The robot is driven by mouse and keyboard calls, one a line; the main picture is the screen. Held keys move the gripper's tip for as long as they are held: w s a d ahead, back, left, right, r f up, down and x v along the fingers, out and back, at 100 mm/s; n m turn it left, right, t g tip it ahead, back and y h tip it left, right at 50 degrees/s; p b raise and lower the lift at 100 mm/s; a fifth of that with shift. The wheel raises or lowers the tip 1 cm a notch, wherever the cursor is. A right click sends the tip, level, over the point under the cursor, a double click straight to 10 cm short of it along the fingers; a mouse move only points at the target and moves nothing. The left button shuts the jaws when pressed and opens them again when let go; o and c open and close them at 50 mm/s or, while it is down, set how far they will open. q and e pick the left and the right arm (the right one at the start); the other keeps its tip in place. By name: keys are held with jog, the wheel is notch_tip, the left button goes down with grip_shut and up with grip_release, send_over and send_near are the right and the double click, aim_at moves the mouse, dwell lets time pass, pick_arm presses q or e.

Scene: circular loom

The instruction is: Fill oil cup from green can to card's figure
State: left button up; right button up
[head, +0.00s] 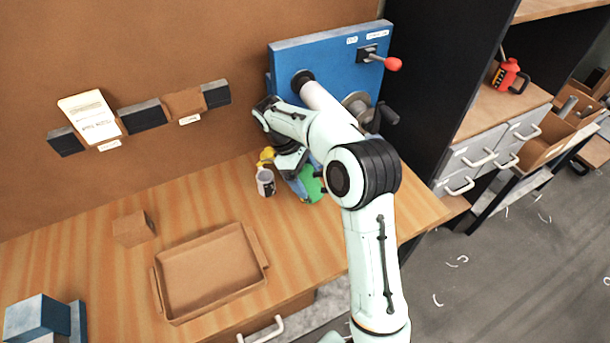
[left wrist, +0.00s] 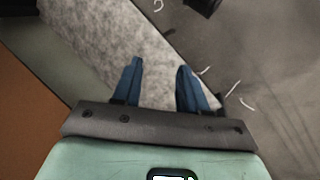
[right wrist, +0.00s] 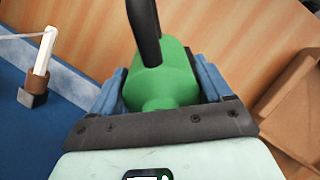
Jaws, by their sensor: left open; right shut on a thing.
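The green can (head: 312,188) is at the foot of the blue machine, partly hidden behind my right arm. My right gripper (head: 292,178) is shut on it; the right wrist view shows the green can (right wrist: 165,85) between the two blue fingers, with a black part rising from it. A small grey-white cup (head: 265,182) with a dark marking stands on the bench just left of the gripper; I cannot tell if it is the oil cup. A pale card (head: 90,117) leans on the wall, its print too small to read. My left gripper (left wrist: 157,88) is open and empty above the floor.
The blue machine (head: 325,55) with a red-knobbed lever stands behind my right arm. A yellow item (head: 266,156) is beside the cup. A brown tray (head: 210,272) and a small box (head: 134,229) are on the bench. A red can (head: 507,76) stands on the right shelf.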

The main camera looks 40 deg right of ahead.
aim_at(307, 169)
jog(key=shift+w+r+g+p, duration=0.1)
jog(key=shift+r+g+p, duration=0.2)
jog(key=shift+r+g, duration=0.15)
pick_arm(q)
jog(key=shift+w+r, duration=0.45)
jog(key=shift+w, duration=0.2)
pick_arm(e)
jog(key=shift+f, duration=0.15)
jog(key=shift+s+f, duration=0.15)
jog(key=shift+s, duration=0.25)
jog(key=shift+w+r+g+h, duration=0.3)
jog(key=shift+r+g+h, duration=0.1)
jog(key=shift+r, duration=0.2)
pick_arm(q)
jog(key=shift+r, duration=0.1)
pick_arm(e)
jog(key=shift+w+r+g+h, duration=0.2)
jog(key=shift+r+g+h, duration=0.5)
jog(key=shift+r+g, duration=0.6)
jog(key=shift+r, duration=0.1)
